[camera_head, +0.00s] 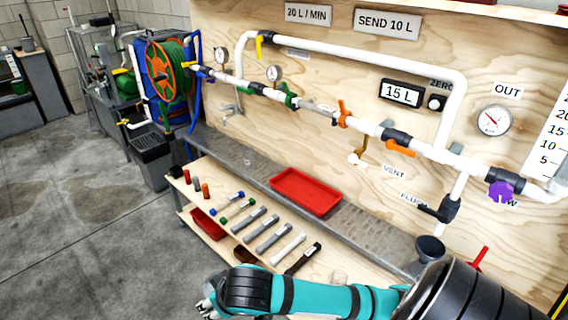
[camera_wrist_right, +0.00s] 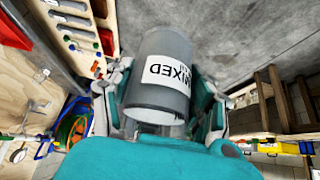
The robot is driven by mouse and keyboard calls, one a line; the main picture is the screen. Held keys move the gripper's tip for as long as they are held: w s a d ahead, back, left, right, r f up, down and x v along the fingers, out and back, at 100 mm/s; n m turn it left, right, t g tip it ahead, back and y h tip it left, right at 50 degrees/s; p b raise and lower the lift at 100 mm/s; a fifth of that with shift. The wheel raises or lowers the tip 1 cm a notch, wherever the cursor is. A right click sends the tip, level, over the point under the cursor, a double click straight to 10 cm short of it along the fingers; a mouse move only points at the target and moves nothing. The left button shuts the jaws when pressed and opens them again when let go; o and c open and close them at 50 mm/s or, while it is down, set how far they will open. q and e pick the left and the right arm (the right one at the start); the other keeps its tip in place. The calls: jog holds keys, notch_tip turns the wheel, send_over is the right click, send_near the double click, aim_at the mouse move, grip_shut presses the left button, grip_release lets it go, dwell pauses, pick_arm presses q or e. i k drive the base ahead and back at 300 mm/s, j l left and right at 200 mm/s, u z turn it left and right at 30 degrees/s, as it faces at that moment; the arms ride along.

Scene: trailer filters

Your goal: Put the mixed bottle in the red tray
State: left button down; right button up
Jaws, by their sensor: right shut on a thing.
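The mixed bottle (camera_wrist_right: 158,85) is a grey cylinder with a white label reading MIXED. In the right wrist view it sits between the fingers of my right gripper (camera_wrist_right: 165,100), which is shut on it. In the head view my right gripper (camera_head: 208,305) shows only in part at the bottom, over the floor in front of the bench, and the bottle is not visible there. The red tray (camera_head: 306,192) lies on the grey metal shelf below the pipes, and its visible inside is empty. It is farther back and to the right of my right gripper. My left gripper is not in view.
A wooden shelf (camera_head: 222,226) in front of the metal one holds several filters and small coloured cylinders. A lower red bin (camera_head: 208,226) sits beneath it. White pipes with valves (camera_head: 330,110) run along the panel above. A dark cup (camera_head: 430,248) stands right of the tray. Open floor (camera_head: 80,240) lies left.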

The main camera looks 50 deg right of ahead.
aim_at(317, 200)
jog(key=i+z, duration=0.15)
jog(key=i, duration=0.75)
jog(key=i+j+z, duration=0.15)
jog(key=i, duration=0.75)
jog(key=i+l+z, duration=0.1)
jog(key=z, duration=0.3)
jog(key=i+z, duration=0.4)
jog(key=i+j+z, duration=0.1)
jog(key=z, duration=0.3)
jog(key=i+j+z, duration=0.15)
jog(key=z, duration=0.25)
jog(key=i+z, duration=0.3)
jog(key=z, duration=0.3)
jog(key=i+j, duration=0.05)
